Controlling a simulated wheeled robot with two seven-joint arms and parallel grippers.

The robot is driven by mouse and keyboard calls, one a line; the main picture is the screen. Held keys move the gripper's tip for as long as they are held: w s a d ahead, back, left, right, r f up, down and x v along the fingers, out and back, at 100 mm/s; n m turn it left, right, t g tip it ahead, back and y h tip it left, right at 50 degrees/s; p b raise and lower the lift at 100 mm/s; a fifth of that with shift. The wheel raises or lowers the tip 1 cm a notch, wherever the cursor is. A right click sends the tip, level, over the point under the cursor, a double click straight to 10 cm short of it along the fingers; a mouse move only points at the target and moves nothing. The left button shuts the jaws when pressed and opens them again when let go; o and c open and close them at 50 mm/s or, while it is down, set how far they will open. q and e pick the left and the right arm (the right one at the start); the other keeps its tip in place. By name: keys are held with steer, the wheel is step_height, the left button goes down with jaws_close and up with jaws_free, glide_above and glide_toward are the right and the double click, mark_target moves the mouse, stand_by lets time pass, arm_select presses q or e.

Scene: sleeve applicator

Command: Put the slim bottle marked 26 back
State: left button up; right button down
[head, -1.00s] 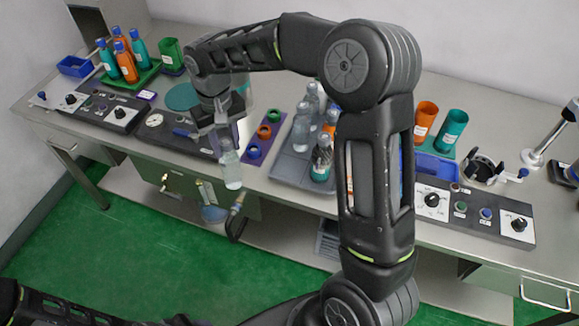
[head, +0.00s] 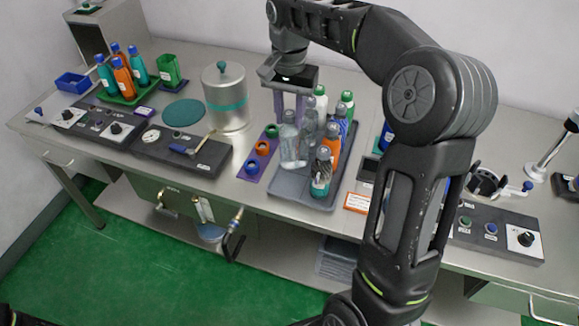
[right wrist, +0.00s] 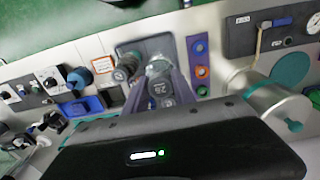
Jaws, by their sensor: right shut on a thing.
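My right gripper (head: 291,112) is shut on a clear slim bottle (head: 292,147) and points down over the grey tray (head: 290,190). The bottle looks upright at the tray's left side; I cannot tell whether its base touches the tray. In the right wrist view the bottle (right wrist: 160,88) sits between the two fingers, and its cap mark looks like 26, seen upside down. Other bottles stand in the tray close on its right: more clear ones, an orange one (head: 332,146) and a teal one (head: 321,178) in front. My left gripper is out of view.
A purple strip with coloured rings (head: 257,155) lies left of the tray. A steel canister (head: 226,98) stands behind it. A green rack of bottles (head: 130,95) is at the far left. Control panels line the bench's front edge.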

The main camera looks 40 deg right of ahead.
mark_target(289, 132)
step_height(289, 132, down, 5)
steer(key=shift+f, duration=0.15)
steer(key=shift+f+p, duration=0.5)
steer(key=shift+f, duration=1.35)
steer(key=c, duration=1)
jaws_free()
step_height(289, 132, up, 9)
steer(key=shift+f+b, duration=0.1)
steer(key=shift+b, duration=0.3)
step_height(289, 132, up, 3)
steer(key=shift+r+p, duration=0.15)
steer(key=shift+p, duration=0.6)
